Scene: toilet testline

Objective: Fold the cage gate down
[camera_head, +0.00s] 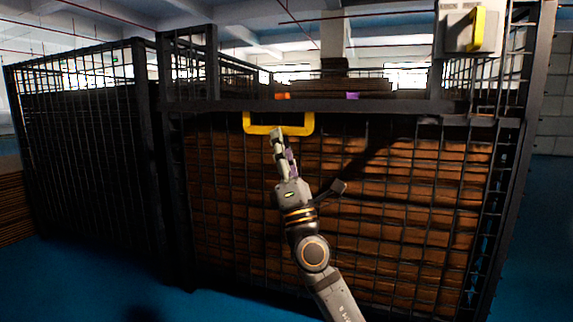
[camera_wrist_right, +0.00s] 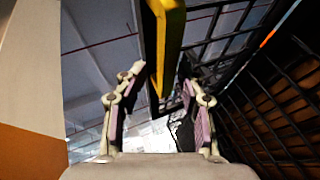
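The dark wire-mesh cage (camera_head: 150,140) fills most of the head view. Its front mesh panel (camera_head: 400,200) stands upright under a dark horizontal rail (camera_head: 380,106), with an open gap above the rail. A yellow U-shaped handle (camera_head: 262,130) hangs just below the rail. My right gripper (camera_head: 278,134) is at the handle's lower bar, pointing up. In the right wrist view, its two fingers (camera_wrist_right: 160,85) are spread, with the yellow handle (camera_wrist_right: 170,35) running between and beyond them. I cannot tell whether they touch it. My left gripper is not in view.
Brown stacked material (camera_head: 340,230) fills the cage behind the mesh. A white box with a yellow part (camera_head: 478,28) is fixed at the upper right. Small orange (camera_head: 283,96) and purple (camera_head: 352,96) items show above the rail. Blue floor (camera_head: 545,240) is clear at the right.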

